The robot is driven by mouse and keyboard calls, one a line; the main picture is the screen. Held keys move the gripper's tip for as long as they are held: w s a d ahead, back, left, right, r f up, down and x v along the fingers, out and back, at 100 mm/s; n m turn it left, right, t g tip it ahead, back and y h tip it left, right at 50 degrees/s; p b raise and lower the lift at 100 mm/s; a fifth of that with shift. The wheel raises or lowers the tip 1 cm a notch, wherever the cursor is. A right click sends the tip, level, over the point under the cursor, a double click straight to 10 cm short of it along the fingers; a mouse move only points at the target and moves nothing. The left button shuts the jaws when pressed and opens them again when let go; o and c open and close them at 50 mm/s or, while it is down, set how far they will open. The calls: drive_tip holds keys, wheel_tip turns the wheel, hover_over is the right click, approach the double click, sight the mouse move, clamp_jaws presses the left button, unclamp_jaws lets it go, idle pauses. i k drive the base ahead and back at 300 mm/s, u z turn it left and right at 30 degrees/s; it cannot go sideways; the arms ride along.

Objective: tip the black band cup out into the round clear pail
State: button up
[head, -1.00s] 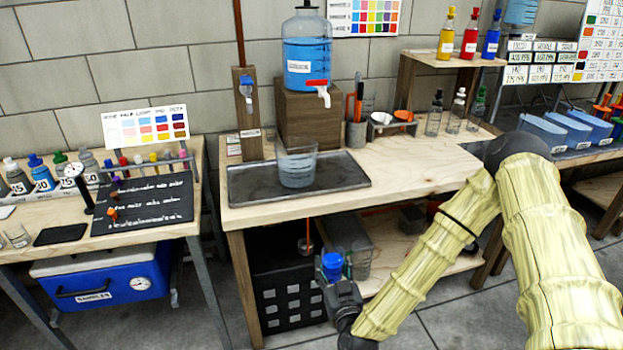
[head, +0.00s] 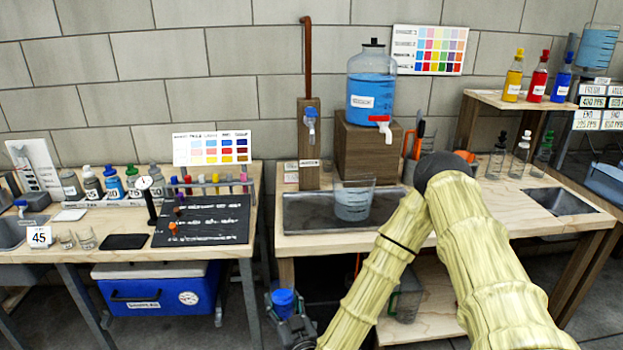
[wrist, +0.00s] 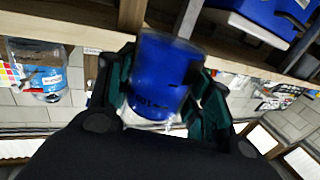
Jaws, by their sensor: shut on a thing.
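My gripper (head: 286,322) is low in front of the gap between the two benches. It is shut on a blue cup (head: 284,301), which looks roughly upright. In the wrist view the cup (wrist: 160,75) sits between the green-padded fingers, with small dark markings and a pale end. I cannot make out a black band on it. A round clear pail (head: 353,200) with pale blue liquid stands on the dark tray (head: 300,212) of the right bench, above and to the right of my gripper and apart from it.
A water jug (head: 370,92) with a red-handled tap (head: 380,122) stands on a wooden block behind the pail. The left bench (head: 130,258) holds bottles, a black mat and small glasses. A blue cooler (head: 160,290) sits beneath it. My arm crosses the right bench's front.

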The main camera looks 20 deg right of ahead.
sight(353, 189)
drive_tip(key=u, duration=1.65)
drive_tip(key=k, duration=1.05)
drive_tip(key=z, duration=1.75)
drive_tip(key=i, duration=0.5)
drive_tip(key=u, duration=0.05)
